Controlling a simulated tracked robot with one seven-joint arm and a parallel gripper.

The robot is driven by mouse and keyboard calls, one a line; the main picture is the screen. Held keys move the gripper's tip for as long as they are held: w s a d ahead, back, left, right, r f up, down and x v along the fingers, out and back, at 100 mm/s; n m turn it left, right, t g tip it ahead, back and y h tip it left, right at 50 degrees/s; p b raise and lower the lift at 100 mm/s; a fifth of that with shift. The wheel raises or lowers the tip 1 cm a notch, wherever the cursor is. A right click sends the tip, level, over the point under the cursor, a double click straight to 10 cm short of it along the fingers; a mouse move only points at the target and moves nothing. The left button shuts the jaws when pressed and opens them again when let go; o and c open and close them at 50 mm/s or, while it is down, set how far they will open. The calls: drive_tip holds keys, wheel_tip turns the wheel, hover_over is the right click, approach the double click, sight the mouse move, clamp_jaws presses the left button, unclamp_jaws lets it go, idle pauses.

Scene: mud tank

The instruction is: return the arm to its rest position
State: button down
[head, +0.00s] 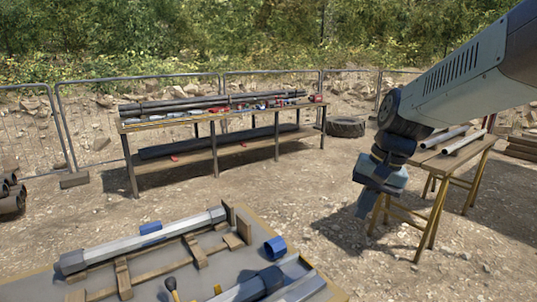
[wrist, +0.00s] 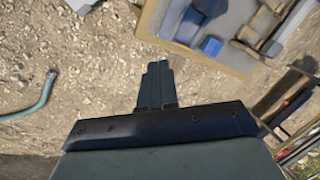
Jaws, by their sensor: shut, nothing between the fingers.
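My arm comes in from the upper right of the head view and bends down at the wrist. My gripper (head: 365,208) hangs at its end, pointing down in the air between the near table and the small yellow-legged table. In the wrist view my gripper (wrist: 155,70) has its two fingers together, with bare gravel behind them. It is shut and holds nothing.
The near table (head: 235,275) bears pipes, wooden supports and a blue fitting (head: 275,248). The yellow-legged table (head: 432,163) with pipes stands right, behind my gripper. A long bench (head: 200,155) and a fence (head: 140,90) stand farther back. Open gravel lies between.

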drive_tip(key=s+d+r+n+t+h, duration=0.2)
drive_tip(key=s+d+r+n+t, duration=0.1)
drive_tip(key=s, duration=0.5)
drive_tip(key=shift+d+r+n+t+h, duration=0.25)
drive_tip(key=shift+r+n+t, duration=0.25)
drive_tip(key=shift+r+t, duration=0.35)
